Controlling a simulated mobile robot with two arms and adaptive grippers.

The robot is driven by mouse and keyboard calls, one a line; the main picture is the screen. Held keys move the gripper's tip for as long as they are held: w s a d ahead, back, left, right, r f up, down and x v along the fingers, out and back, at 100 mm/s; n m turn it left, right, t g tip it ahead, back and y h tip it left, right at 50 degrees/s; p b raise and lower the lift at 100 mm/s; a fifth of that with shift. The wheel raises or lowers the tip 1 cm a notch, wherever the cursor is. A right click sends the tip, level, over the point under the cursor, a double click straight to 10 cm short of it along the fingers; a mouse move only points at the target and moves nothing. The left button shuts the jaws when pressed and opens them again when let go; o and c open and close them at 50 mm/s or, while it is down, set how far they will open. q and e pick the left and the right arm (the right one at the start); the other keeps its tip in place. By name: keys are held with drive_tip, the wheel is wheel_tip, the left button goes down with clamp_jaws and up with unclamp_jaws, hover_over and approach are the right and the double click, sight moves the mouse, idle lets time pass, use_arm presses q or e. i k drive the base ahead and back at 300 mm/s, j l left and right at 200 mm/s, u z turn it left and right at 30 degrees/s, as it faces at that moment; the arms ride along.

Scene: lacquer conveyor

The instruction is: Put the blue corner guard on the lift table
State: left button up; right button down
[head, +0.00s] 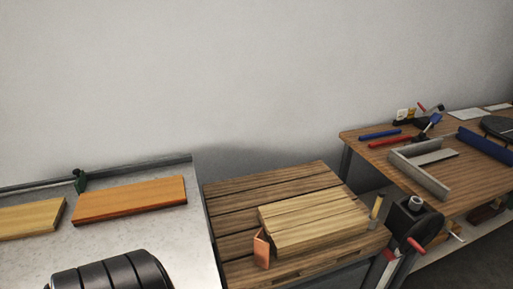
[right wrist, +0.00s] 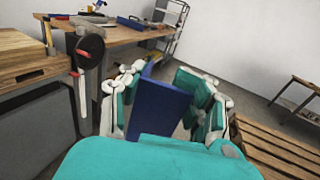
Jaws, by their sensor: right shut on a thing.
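The blue corner guard (right wrist: 160,108) is an angled dark blue piece, seen in the right wrist view. My right gripper (right wrist: 168,95), teal and white, is shut on it, with fingers on both sides. The guard is held up clear of any surface. I cannot tell for sure whether this is the lift table. An orange corner guard (head: 261,249) stands at the stack's near left corner, and a yellow piece (head: 376,207) at its right.
A grey metal surface (head: 120,235) at left carries two boards, one orange-brown (head: 130,198). A workbench (head: 385,152) at right holds tools, a grey frame (head: 430,185) and a long blue piece (head: 486,145). A black device with a red handle (head: 415,245) stands at its near end.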

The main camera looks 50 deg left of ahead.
sight(249, 223)
drive_tip(key=i+j+u, duration=0.15)
drive_tip(key=u, duration=0.25)
drive_tip(key=i+u, duration=0.15)
drive_tip(key=u, duration=0.25)
drive_tip(key=i+u, duration=0.2)
drive_tip(key=u, duration=0.2)
drive_tip(key=i+u, duration=0.2)
drive_tip(key=u, duration=0.2)
drive_tip(key=i+u, duration=0.15)
drive_tip(key=u, duration=1.05)
drive_tip(key=i+l, duration=0.05)
drive_tip(key=l, duration=0.05)
